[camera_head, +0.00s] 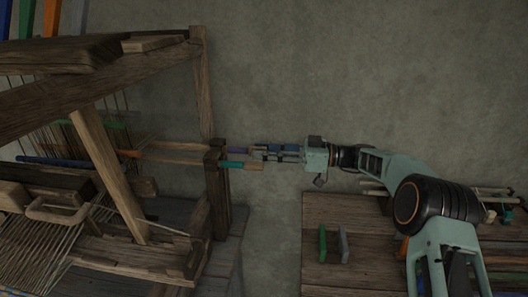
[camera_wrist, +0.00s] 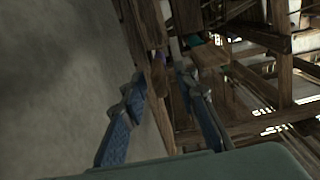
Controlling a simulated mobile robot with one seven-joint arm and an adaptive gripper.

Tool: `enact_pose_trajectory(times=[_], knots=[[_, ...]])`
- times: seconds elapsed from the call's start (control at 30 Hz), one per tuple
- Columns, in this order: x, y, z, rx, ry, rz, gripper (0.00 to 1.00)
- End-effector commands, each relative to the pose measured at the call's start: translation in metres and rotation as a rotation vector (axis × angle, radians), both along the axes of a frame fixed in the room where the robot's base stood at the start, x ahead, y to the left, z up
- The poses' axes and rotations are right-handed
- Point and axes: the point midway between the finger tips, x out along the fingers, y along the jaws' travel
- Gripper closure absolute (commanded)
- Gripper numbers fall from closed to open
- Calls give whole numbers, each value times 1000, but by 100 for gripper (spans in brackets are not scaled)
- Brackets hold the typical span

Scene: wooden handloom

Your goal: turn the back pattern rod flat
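The wooden loom (camera_head: 95,85) fills the left of the head view. Two rod ends stick out to the right through its dark end post (camera_head: 216,195). One has a purple band (camera_head: 237,150) and lies farther back; the other has a teal band (camera_head: 235,165) and a bare wooden tip (camera_head: 254,167). My gripper (camera_head: 261,152) is level with the purple rod's end, its tips close to it. In the wrist view its two blue-grey fingers (camera_wrist: 162,74) stand apart, with a dim purple patch between them. I cannot tell whether they touch the rod, or how its flat faces lie.
A wooden table (camera_head: 375,235) stands at the lower right, with a green block (camera_head: 322,243) and a grey block (camera_head: 344,244) on it. A gap separates it from the loom. The plain grey wall (camera_head: 330,60) is behind. The teal rod runs close beside my gripper.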

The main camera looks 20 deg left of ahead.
Motion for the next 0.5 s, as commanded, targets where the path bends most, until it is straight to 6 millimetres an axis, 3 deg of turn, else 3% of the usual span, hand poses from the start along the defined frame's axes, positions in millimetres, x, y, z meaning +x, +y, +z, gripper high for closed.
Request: enact_pose_trajectory(times=[0.1,0.33,0.5], knots=[[0,0,0,0,0,0,75],[0,0,0,0,0,0,100],[0,0,0,0,0,0,100]])
